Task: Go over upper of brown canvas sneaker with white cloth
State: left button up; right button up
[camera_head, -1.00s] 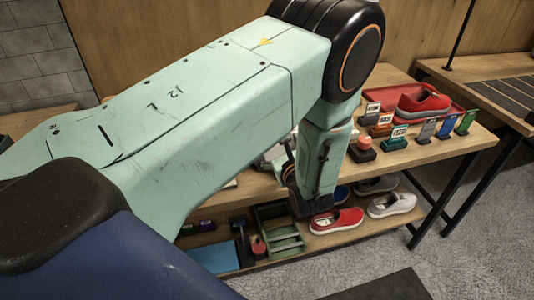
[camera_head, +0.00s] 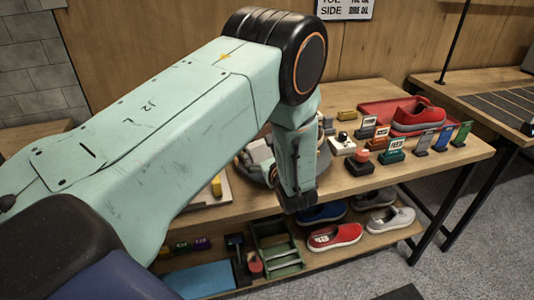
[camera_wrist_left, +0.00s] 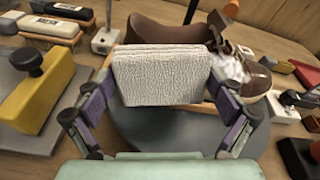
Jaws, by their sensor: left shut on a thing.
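The white cloth (camera_wrist_left: 160,76) is a folded, textured pad in the left wrist view. My left gripper (camera_wrist_left: 160,90) is shut on it, with one finger at each side. The brown canvas sneaker (camera_wrist_left: 250,78) is behind the cloth, which hides its middle. Its brown toe and a white patch show at right, and a curved brown part shows above the cloth. Whether the cloth touches the sneaker I cannot tell. A grey round stand (camera_wrist_left: 140,130) is below them. My right gripper is not in view.
In the head view, a red tray (camera_head: 372,108) with a red shoe (camera_head: 418,116) stands at the table's back right, near several small labelled blocks. Shoes and a green crate (camera_head: 262,236) sit on the lower shelf.

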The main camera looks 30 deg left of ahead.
pick_arm(q)
jog(key=shift+w+a+f+b, duration=0.15)
jog(key=shift+w+a+b, duration=0.3)
jog(key=shift+a+b, duration=0.05)
dwell(0.7)
jog(key=shift+w+d+b, duration=1.1)
jog(key=shift+w+d, duration=0.3)
jog(key=shift+w, duration=0.1)
